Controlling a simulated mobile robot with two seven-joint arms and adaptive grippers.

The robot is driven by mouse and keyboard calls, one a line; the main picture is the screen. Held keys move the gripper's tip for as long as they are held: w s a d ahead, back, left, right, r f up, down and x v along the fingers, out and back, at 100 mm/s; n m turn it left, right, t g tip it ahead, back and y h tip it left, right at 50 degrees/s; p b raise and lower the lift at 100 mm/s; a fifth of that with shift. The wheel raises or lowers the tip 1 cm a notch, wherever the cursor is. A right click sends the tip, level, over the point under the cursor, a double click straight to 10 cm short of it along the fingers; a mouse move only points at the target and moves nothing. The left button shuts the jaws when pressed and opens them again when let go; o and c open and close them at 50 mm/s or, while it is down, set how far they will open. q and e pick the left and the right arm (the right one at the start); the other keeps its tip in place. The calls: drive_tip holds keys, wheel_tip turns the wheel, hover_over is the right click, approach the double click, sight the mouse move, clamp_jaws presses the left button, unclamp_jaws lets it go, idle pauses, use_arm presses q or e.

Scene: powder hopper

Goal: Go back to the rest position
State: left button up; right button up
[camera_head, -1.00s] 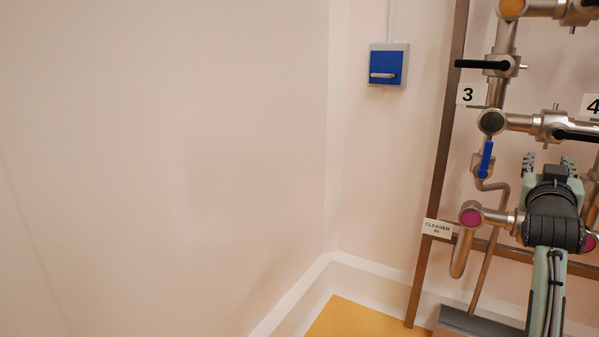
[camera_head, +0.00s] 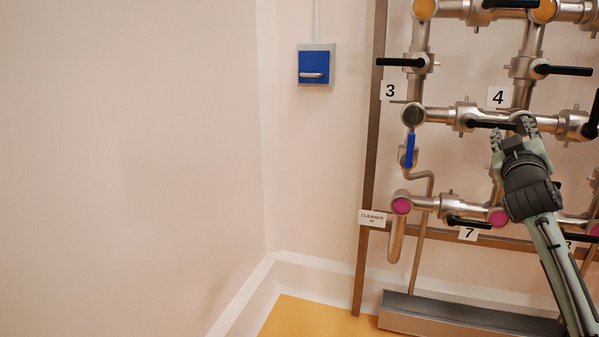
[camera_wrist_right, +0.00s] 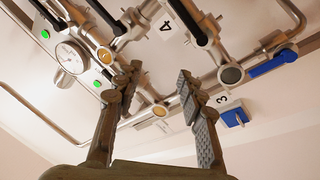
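My right gripper (camera_head: 510,136) is in front of the pipe rack at the right of the head view, its fingers pointing up near the label 4. In the right wrist view its two fingers (camera_wrist_right: 160,88) are spread apart with nothing between them. It looks clear of the pipes behind it, though the exact gap is hard to tell. My left gripper is not in any view.
The steel pipe rack (camera_head: 369,180) with black-handled valves fills the right side. A blue valve handle (camera_head: 410,150) hangs below label 3 (camera_head: 390,91). A blue wall box (camera_head: 316,65) is left of it. A grey trough (camera_head: 450,313) lies below. The left wall is bare.

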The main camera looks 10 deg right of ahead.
drive_tip(key=s+a+f+n+g+y, duration=0.1)
drive_tip(key=s+a+f+g+y, duration=0.1)
drive_tip(key=f, duration=1)
drive_tip(key=s+a+f+n+g+y, duration=0.1)
drive_tip(key=a+f+n+g+y, duration=0.15)
drive_tip(key=f, duration=0.85)
drive_tip(key=s+a+f+g+y, duration=0.1)
drive_tip(key=s+a+f+g, duration=0.15)
drive_tip(key=f, duration=0.95)
drive_tip(key=s+a+f+n+g+y, duration=0.1)
drive_tip(key=s+a+f+g, duration=0.25)
drive_tip(key=s+f, duration=0.7)
drive_tip(key=s+a+f+n+g+y, duration=0.15)
drive_tip(key=s+a+f, duration=0.25)
drive_tip(key=s+f, duration=0.65)
drive_tip(key=s+a+f+m+g+y, duration=0.1)
drive_tip(key=a+f+m+y, duration=0.2)
drive_tip(key=a, duration=1.2)
wheel_tip(320, 180, down, 2)
drive_tip(key=shift+s+a+f+y, duration=0.1)
drive_tip(key=shift+s+a+y, duration=0.05)
drive_tip(key=shift+a+y, duration=0.15)
